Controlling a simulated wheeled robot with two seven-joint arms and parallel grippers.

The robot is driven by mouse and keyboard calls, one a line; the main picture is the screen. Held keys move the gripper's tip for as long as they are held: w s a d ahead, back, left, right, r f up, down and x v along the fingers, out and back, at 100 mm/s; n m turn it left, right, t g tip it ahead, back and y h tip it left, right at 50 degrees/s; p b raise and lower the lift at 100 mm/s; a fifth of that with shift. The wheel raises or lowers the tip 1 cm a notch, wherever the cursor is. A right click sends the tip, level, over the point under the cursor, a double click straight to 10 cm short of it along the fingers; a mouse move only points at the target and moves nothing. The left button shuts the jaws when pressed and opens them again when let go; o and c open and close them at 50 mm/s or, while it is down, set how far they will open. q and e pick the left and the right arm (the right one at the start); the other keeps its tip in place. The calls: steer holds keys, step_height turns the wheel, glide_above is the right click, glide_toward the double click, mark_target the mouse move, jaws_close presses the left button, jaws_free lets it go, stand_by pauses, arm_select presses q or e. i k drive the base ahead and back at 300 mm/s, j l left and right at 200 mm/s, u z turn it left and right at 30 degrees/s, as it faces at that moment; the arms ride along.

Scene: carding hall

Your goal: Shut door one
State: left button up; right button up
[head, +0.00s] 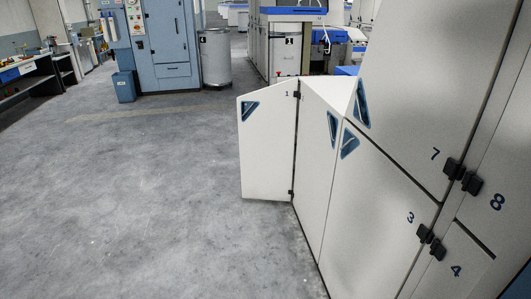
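Door one (268,145) is a white panel marked "1" with a blue triangular window or recess at its upper left corner. It stands open, swung out to the left from the white cabinet row, over the floor. Two dark hinges (291,192) join its right edge to the cabinet. The opening behind it is hidden from this angle. Neither of my grippers is in view.
Beside it, a white panel with a blue triangle (314,165) and doors 3 (375,215) and 7 (430,80) look shut. Grey floor (150,210) to the left is clear. A blue bin (124,87) and a metal can (215,58) stand farther back.

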mark_target(267, 116)
steer(key=i+u, duration=0.1)
steer(key=i, duration=2.7)
steer(key=i+j+z, duration=0.15)
steer(key=i, duration=0.55)
steer(key=i+j+z, duration=0.15)
steer(key=i, duration=0.55)
